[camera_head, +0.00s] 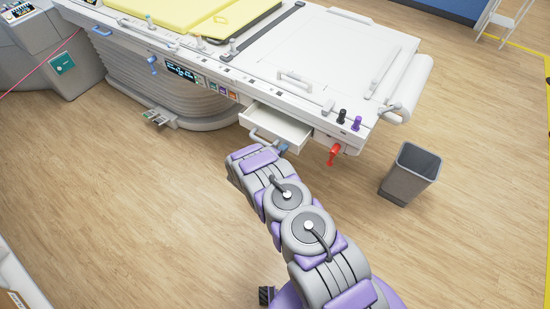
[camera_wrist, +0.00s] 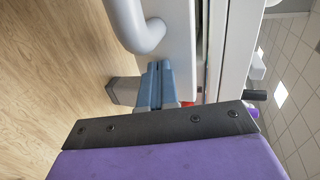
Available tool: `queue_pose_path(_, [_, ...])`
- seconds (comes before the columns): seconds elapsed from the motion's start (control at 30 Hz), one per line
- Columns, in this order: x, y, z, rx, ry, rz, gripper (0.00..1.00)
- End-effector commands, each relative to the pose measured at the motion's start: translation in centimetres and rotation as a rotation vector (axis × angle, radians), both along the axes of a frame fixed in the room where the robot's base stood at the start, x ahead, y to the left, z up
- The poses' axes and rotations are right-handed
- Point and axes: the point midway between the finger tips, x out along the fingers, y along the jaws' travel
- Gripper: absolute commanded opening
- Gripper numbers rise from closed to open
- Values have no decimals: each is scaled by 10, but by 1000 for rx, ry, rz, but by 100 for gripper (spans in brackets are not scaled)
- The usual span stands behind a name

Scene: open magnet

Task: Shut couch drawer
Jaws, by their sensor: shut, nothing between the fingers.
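The white couch drawer (camera_head: 279,124) stands pulled out from the side of the couch (camera_head: 345,55), with its empty inside showing. Its grey bar handle (camera_head: 262,137) is on the front, and a grey curved bar end (camera_wrist: 150,38) shows close up in the wrist view. The drawer's white front (camera_wrist: 180,35) is beside it. My gripper (camera_head: 283,148) is at the right end of the drawer front. Its blue fingers (camera_wrist: 158,82) are shut with nothing between them, close against the front; I cannot tell whether they touch it.
A grey waste bin (camera_head: 410,174) stands on the floor to the right. A red lever (camera_head: 334,154) sticks out from the couch edge right of the drawer. A low pedal (camera_head: 158,118) is at the couch base. The wooden floor before the couch is clear.

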Motion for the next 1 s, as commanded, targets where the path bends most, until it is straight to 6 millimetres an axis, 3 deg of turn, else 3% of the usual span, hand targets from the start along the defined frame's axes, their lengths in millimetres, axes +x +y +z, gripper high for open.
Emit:
queue_pose_path(0.2, [48,-39,-1,1,-6,-6,0])
queue_pose_path(0.43, [82,-63,-1,1,-6,-2,0])
queue_pose_path(0.7, [97,-74,0,0,-1,1,0])
queue_pose_path(1.0, [101,-77,0,2,-3,2,0])
